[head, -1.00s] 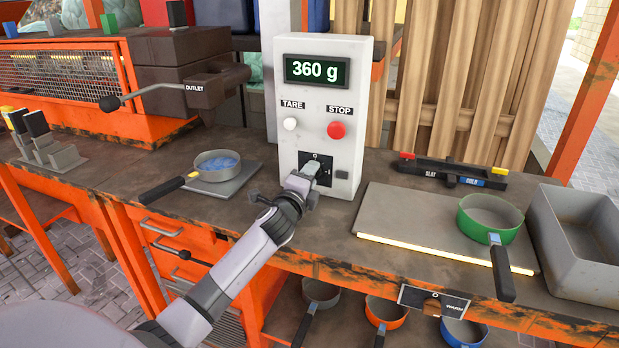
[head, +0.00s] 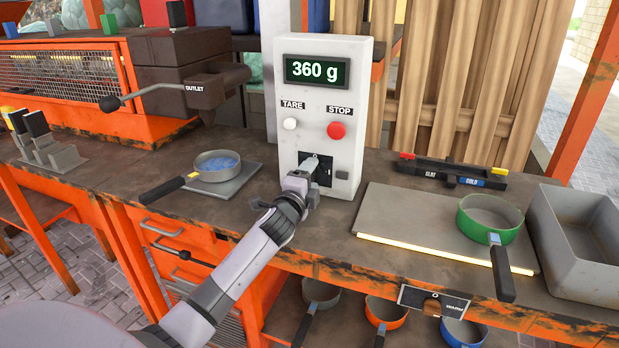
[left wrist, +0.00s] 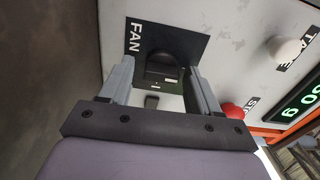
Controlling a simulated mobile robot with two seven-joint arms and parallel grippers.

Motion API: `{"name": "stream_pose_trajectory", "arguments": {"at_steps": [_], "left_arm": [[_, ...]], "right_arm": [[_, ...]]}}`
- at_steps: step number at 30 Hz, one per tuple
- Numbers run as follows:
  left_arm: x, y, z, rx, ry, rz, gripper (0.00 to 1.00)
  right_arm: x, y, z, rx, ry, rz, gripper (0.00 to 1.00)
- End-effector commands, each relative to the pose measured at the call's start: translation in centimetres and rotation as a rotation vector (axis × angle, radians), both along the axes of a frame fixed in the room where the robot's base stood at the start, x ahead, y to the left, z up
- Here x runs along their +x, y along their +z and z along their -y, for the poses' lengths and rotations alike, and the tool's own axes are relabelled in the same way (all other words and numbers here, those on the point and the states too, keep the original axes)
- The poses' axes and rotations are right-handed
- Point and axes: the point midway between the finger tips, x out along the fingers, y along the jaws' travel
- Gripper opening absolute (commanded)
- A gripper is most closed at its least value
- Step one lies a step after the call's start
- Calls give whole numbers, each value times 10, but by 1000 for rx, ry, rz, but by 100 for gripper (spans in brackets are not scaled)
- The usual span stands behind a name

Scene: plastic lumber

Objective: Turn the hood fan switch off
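The fan switch is a black knob (left wrist: 163,68) on a dark plate (left wrist: 180,42) marked FAN in the left wrist view. In the head view its dark plate (head: 325,170) is low on the front of the white control box (head: 350,85), partly hidden by my gripper. My left gripper (head: 305,172) is at this plate. In the left wrist view its two fingers (left wrist: 160,85) are spread apart, with the knob showing between their tips. I cannot tell whether they touch it. My right gripper is not in view.
The box has a white TARE button (head: 290,124), a red STOP button (head: 336,130) and a display reading 360 g. A pan of blue pieces (head: 218,163) stands left of my arm. A green pan (head: 490,217) and grey bin (head: 580,245) are at right.

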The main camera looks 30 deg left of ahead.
Motion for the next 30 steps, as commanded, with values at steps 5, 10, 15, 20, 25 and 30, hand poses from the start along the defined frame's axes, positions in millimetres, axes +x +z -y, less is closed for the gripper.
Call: {"name": "stream_pose_trajectory", "arguments": {"at_steps": [5,10,15,20,25,30], "left_arm": [[0,0,0,3,1,0,66],[-1,1,-1,4,1,0,66],[-13,0,2,5,2,-1,66],[-32,0,7,5,1,-1,66],[-52,0,12,4,1,-2,66],[-65,0,15,4,0,-1,66]], "right_arm": [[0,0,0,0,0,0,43],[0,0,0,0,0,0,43],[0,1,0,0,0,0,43],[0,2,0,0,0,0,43],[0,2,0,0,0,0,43],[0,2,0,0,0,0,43]]}}
